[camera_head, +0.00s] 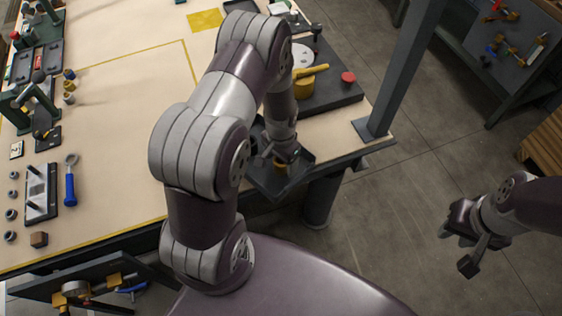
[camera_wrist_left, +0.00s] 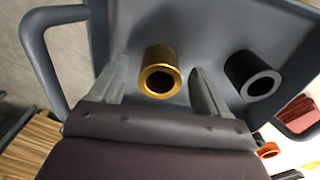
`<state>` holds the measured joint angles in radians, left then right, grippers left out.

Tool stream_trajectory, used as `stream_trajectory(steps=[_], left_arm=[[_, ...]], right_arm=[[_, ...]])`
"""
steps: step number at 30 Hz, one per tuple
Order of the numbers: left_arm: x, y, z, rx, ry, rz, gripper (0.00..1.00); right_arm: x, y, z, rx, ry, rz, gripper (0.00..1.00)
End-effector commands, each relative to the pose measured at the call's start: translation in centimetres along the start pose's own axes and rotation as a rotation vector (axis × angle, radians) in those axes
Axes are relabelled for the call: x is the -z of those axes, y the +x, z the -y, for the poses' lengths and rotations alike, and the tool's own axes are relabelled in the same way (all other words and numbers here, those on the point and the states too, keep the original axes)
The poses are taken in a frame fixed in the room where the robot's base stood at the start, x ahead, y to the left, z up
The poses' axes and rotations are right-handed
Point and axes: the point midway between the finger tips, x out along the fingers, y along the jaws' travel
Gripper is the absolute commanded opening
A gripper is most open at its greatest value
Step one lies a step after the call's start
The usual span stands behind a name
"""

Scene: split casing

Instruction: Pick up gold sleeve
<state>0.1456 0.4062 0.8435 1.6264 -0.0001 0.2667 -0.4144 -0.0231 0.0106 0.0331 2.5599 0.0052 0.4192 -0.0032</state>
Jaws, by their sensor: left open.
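The gold sleeve (camera_wrist_left: 160,72) stands in a dark grey tray in the left wrist view, its open end facing the camera. My left gripper (camera_wrist_left: 158,68) is open, with one finger on each side of the sleeve and a gap visible to both. In the head view the left gripper (camera_head: 284,158) is down at the tray (camera_head: 270,187), and a bit of gold shows below it. My right gripper (camera_head: 464,243) is open and empty over the floor at the right, far from the tray.
A black sleeve (camera_wrist_left: 253,76) stands in the same tray, right of the gold one. The tray sits at the table's corner, beside a dark plate (camera_head: 335,95) with a gold part and a red knob (camera_head: 348,77). A grey post (camera_head: 402,75) rises to the right.

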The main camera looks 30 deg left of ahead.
Motion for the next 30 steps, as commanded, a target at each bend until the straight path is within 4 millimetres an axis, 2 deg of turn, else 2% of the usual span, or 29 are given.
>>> stream_trajectory(steps=[3, 9, 11, 15, 16, 24, 26, 30], left_arm=[[0.0, 1.2, 0.0, 0.0, 0.0, 0.0, 0.76], [0.0, 1.3, 0.0, 0.001, -0.001, -0.001, 0.76], [0.0, 1.3, 0.0, 0.0, -0.001, -0.001, 0.6], [0.0, 1.3, 0.0, 0.0, -0.001, -0.001, 0.15], [0.0, 1.3, 0.0, 0.001, -0.001, -0.001, 0.09], [0.1, 0.8, 0.1, 0.002, -0.001, -0.004, 0.09], [0.2, -0.1, 0.1, 0.002, -0.001, -0.005, 0.09], [0.2, -3.6, 0.1, 0.003, -0.001, -0.007, 0.09]], right_arm=[[0.0, -0.1, 0.0, 0.0, 0.0, 0.0, 0.35], [0.0, 0.0, 0.0, 0.0, 0.0, 0.001, 0.35], [0.0, 0.0, 0.0, 0.0, 0.0, 0.001, 0.35], [0.0, 0.0, 0.0, 0.0, 0.0, 0.001, 0.35], [0.0, 0.0, 0.0, 0.0, 0.0, 0.001, 0.35], [0.0, 0.0, 0.0, 0.0, 0.0, 0.001, 0.35], [0.0, 0.1, 0.0, 0.0, 0.0, 0.001, 0.35], [-0.1, 0.3, 0.0, 0.0, 0.0, 0.001, 0.35]])
